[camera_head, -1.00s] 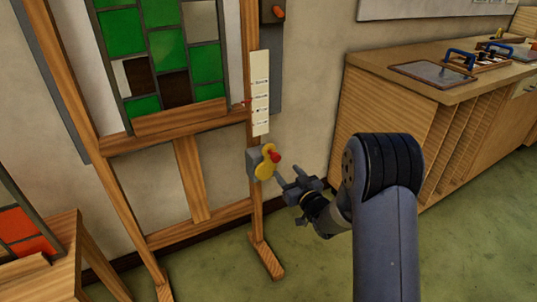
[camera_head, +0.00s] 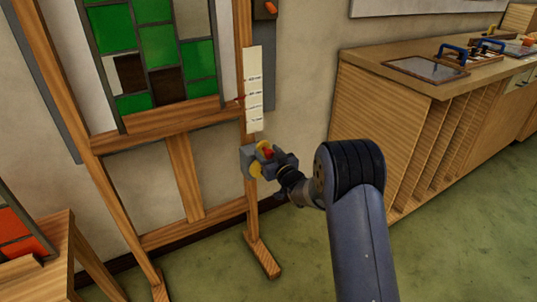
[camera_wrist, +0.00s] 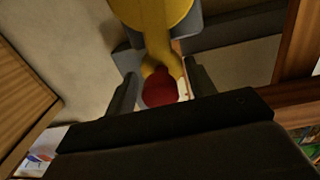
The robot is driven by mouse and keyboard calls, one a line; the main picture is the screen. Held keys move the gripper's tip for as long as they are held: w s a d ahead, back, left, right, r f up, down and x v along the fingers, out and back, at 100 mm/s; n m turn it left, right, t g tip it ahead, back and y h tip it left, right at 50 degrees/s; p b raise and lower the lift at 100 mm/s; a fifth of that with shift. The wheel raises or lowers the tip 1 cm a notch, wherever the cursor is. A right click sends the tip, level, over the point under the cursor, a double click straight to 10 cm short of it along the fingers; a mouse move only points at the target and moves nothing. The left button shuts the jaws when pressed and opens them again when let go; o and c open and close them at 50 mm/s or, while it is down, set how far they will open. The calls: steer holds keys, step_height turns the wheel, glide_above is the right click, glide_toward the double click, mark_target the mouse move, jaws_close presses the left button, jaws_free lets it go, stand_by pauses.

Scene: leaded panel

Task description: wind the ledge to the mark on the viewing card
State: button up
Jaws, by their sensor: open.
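A wooden easel holds a leaded panel (camera_head: 160,50) of green, clear and dark panes on its ledge (camera_head: 172,114). A white viewing card (camera_head: 254,90) with several dark marks hangs on the right post. A small red pointer (camera_head: 240,99) sits at the card's left edge. Below the card, a yellow crank (camera_head: 257,173) with a red knob (camera_head: 267,153) is mounted on a grey block (camera_head: 246,160). My gripper (camera_head: 273,158) is at the crank. In the wrist view, the open fingers (camera_wrist: 160,88) stand on either side of the red knob (camera_wrist: 160,90); contact cannot be told.
A wooden bench (camera_head: 400,110) with slots stands at the right, with a tray (camera_head: 424,67) and blue-handled tools on top. A wooden stand (camera_head: 45,255) with a red-paned panel is at the lower left. Green floor lies open at the lower right.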

jaws_close()
steer(key=shift+w+d+f+m, duration=0.1)
steer(key=shift+w+d+m, duration=0.1)
steer(key=shift+d+m, duration=0.4)
stand_by(0.3)
steer(key=shift+a, duration=0.15)
jaws_free()
steer(key=p+v, duration=0.1)
steer(key=v, duration=0.9)
steer(key=shift+s, duration=0.35)
steer(key=shift+w, duration=0.1)
